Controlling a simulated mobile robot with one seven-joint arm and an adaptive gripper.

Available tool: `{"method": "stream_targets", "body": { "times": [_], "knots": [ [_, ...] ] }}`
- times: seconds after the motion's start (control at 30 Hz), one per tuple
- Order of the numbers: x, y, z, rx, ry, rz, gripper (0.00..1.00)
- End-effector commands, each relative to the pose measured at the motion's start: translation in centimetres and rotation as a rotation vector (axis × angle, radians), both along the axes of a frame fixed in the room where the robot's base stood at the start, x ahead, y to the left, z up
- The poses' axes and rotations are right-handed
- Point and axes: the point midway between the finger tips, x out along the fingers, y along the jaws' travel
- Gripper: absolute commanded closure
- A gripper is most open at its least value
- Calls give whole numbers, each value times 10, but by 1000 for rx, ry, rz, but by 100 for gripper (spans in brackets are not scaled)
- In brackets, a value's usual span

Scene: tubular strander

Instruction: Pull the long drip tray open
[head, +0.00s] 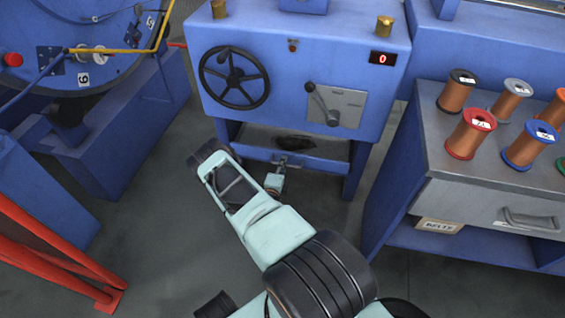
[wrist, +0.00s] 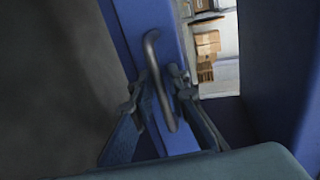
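The long drip tray (head: 318,163) is a low blue tray under the blue machine, between its legs, with a dark patch showing inside. Its grey metal bar handle (wrist: 152,48) stands out from the blue tray front (wrist: 128,28). In the head view my gripper (head: 281,170) is at this handle, at the middle of the tray front. In the wrist view the two fingers of my gripper (wrist: 160,85) are drawn in close on both sides of the bar and appear shut on it. The exact contact of the pads is hard to see.
A handwheel (head: 234,78) and a lever (head: 322,104) are on the machine's front above. A grey and blue bench (head: 470,190) with copper spools stands at the right. A red frame (head: 60,260) is at the lower left. The grey floor before the tray is clear apart from my arm.

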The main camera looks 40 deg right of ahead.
Motion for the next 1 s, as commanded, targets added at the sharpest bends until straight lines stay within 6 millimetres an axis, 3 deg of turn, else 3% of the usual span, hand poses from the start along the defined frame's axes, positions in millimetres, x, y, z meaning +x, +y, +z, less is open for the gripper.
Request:
{"method": "stream_targets", "body": {
  "times": [0.2, 0.33, 1.0],
  "knots": [
    [0, 0, 0, -1, 1, 0, 86],
    [0, 0, 0, -1, 1, 0, 100],
    [-4, -3, 1, 0, 0, 0, 100]
  ]
}}
